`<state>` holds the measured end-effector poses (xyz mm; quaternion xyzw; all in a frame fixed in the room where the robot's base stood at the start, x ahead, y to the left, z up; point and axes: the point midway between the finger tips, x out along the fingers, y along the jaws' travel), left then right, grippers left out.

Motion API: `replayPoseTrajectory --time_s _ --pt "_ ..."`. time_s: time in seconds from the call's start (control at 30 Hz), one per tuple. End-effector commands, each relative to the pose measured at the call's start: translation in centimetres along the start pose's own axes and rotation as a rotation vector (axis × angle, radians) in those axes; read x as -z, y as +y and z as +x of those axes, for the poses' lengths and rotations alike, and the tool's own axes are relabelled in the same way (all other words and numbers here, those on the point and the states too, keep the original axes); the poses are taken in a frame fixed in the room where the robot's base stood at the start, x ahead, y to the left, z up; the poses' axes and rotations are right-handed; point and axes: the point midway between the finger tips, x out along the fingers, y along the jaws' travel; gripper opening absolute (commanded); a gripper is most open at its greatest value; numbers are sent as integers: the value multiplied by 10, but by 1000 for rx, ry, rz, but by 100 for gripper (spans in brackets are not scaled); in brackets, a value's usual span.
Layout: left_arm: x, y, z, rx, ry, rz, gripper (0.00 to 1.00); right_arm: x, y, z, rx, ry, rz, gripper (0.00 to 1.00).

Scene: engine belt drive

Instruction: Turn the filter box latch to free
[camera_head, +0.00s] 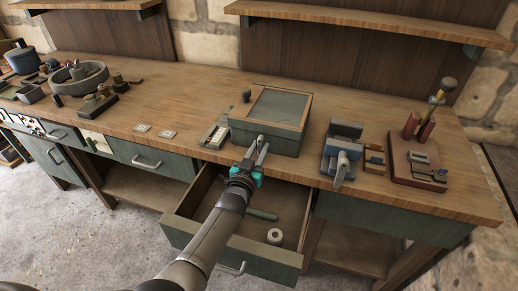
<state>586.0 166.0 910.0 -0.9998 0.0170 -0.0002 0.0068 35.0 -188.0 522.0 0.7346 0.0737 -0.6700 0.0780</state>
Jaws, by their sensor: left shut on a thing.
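The filter box (268,136) is a grey-green box with a wood-framed lid, standing near the front edge of the workbench. A small dark knob (247,95) stands at its back left corner. My left gripper (260,144) is at the lower front of the box, above the open drawer. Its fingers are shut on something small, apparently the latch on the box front. The fingers hide the latch, so its angle cannot be told. My right gripper is out of view.
An open drawer (190,232) juts out below, holding a white ring (275,236) and a grey rod (262,214). A blue-grey vise (345,135) and a red-brown fixture (415,165) stand to the right.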

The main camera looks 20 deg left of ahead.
Motion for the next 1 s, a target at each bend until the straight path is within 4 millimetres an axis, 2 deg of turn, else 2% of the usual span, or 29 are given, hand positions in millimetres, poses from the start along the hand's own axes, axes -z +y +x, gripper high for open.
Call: replayPoseTrajectory --time_s 0.33,0.37,0.57,0.87,1.0 --pt "0 0 0 0 -1 3 0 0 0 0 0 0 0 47" --pt "0 0 0 0 -1 3 29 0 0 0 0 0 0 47" --pt "0 0 0 0 -1 2 51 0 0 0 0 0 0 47" --pt "0 0 -2 0 -1 2 51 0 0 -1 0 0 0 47" --pt "0 0 -12 0 -2 2 51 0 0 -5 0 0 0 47"
